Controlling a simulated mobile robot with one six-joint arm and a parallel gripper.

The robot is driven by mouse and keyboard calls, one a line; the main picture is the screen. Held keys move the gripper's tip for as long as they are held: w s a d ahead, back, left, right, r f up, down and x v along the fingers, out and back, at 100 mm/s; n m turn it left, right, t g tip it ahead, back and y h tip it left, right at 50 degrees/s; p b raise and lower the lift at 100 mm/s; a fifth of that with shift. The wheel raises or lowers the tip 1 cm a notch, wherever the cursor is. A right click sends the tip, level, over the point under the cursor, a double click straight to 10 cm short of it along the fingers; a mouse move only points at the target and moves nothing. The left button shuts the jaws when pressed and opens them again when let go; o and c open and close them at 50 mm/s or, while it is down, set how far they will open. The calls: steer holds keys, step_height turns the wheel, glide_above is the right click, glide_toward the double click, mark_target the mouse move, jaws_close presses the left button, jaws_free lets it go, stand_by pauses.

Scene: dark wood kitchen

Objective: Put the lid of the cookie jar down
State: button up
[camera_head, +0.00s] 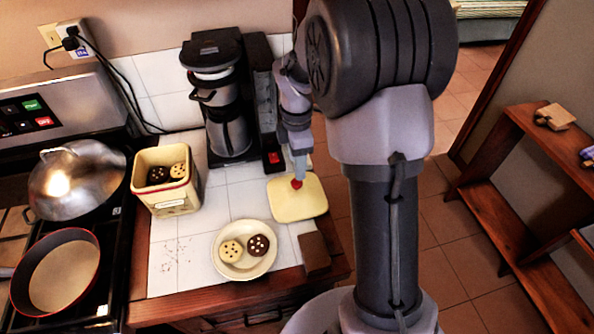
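The cookie jar lid (300,206) is a cream, rounded square with a red knob (296,183). It appears flat, over the right part of the white tiled counter, near the coffee maker. I cannot tell whether it rests on the tiles or is just above them. My gripper (298,174) points down with its tips at the knob. The fingers are too small to show whether they are closed on it. The cream cookie jar (167,197) stands open to the left, with dark and light cookies inside.
A plate (246,272) with two cookies lies in front of the lid, and a brown block (314,253) is beside it. The coffee maker (226,110) stands behind. A stove with a domed pan lid (77,180) and a pan (57,274) is at left. Shelves (520,220) are at right.

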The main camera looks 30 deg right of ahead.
steer(key=s+a+r+m+t, duration=0.1)
steer(key=s+a+r+m, duration=0.15)
steer(key=r, duration=0.35)
steer(key=s+a+r+m+t, duration=0.1)
steer(key=s+a+r+m, duration=0.15)
steer(key=r, duration=0.35)
steer(key=s+a+r+m+t+y, duration=0.1)
steer(key=s+a+r+m+t, duration=0.1)
steer(key=s+a+m, duration=0.2)
steer(key=s+a+r+m+t+y, duration=0.1)
steer(key=s+a+r+m, duration=0.2)
steer(key=s+m, duration=0.8)
steer(key=shift+s+a+r+t+p, duration=0.25)
steer(key=shift+s+a+t+p, duration=0.15)
steer(key=shift+s+a, duration=0.35)
step_height(320, 180, down, 6)
steer(key=b, duration=0.6)
steer(key=shift+f, duration=0.15)
